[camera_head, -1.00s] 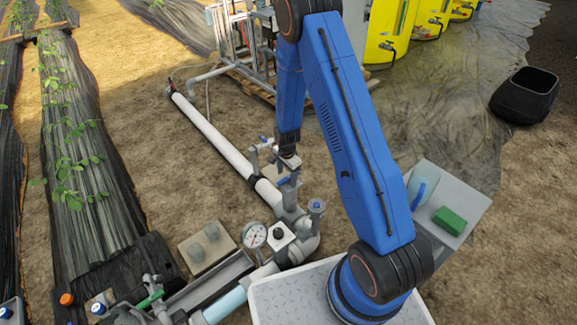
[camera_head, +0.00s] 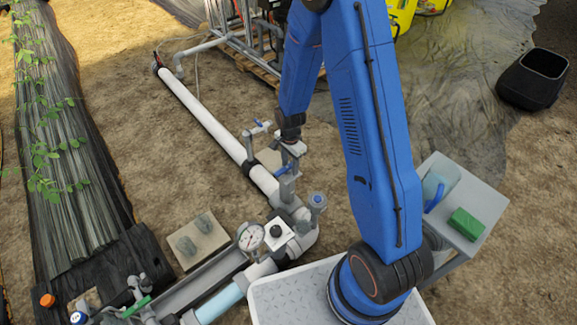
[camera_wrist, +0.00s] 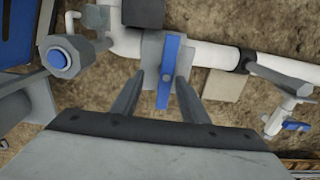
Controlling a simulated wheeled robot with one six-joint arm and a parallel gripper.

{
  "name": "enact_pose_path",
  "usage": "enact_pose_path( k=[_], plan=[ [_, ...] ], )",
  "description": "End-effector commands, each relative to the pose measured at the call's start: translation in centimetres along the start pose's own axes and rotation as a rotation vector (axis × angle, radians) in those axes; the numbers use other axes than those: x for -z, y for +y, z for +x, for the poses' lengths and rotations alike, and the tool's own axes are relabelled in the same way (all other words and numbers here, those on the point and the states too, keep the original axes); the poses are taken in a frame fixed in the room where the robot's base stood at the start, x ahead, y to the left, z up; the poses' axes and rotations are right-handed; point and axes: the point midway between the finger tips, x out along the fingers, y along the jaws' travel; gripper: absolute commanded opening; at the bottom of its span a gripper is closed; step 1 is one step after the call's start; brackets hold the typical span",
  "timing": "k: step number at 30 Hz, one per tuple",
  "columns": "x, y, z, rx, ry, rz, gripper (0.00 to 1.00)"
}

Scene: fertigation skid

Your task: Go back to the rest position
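My gripper (camera_head: 292,150) hangs at the end of my bent blue arm, above a grey valve (camera_head: 287,187) on the white pipe. The valve's blue lever (camera_head: 283,170) shows just below the fingers. In the wrist view my gripper (camera_wrist: 160,78) has its two grey fingers apart. The blue lever (camera_wrist: 168,60) shows between and beyond the fingertips. I see no clear contact between fingers and lever, and nothing is held. My arm is reached out, not folded.
A pressure gauge (camera_head: 250,237) and a blue-capped fitting (camera_head: 317,203) stand near the valve. A second blue-levered valve (camera_head: 258,129) is on the pipe behind. A black bin (camera_head: 533,77) stands at right.

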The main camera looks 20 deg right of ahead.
Motion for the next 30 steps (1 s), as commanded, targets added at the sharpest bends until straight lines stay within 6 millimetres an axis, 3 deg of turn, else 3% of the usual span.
enact_pose_path(
  k=[16,20,30],
  plan=[
    [0.0,0.0,-1.7,0.016,0.005,-0.016,0.41],
    [0.2,0.2,-4.2,0.033,0.01,-0.06,0.41],
    [0.6,2.1,-12.6,0.085,0.036,-0.225,0.41]
  ],
)
